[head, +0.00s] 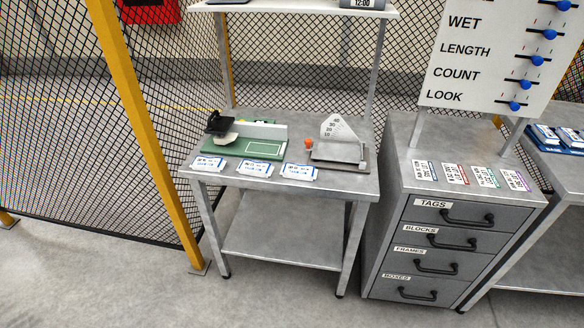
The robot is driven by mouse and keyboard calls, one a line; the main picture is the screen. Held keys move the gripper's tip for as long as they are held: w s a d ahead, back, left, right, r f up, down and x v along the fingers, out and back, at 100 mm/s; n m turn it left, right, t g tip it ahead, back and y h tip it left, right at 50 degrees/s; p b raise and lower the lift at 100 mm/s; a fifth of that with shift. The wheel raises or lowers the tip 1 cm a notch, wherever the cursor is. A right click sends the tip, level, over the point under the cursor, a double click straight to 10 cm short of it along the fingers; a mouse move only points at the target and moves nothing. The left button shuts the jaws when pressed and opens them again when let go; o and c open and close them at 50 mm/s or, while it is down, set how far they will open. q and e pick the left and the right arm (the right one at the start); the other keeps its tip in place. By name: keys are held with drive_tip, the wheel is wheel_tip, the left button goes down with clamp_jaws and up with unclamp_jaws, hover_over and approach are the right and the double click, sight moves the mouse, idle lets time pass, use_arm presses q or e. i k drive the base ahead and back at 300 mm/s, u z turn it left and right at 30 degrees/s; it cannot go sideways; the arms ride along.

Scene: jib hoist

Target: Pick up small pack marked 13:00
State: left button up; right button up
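I cannot make out any marking 13:00 in the head view. Blue and white packs (556,136) lie at the right edge on a grey bench (574,172), partly cut off by the frame, and their print is too small to read. Neither of my grippers shows in this view.
A yellow post (145,130) and mesh fence stand left. Front floor is clear.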

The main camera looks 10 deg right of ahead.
sight(262, 170)
drive_tip(key=z, duration=0.5)
drive_tip(key=k, duration=1.15)
drive_tip(key=u, duration=0.2)
drive_tip(key=i, duration=1.6)
drive_tip(key=z, duration=1.05)
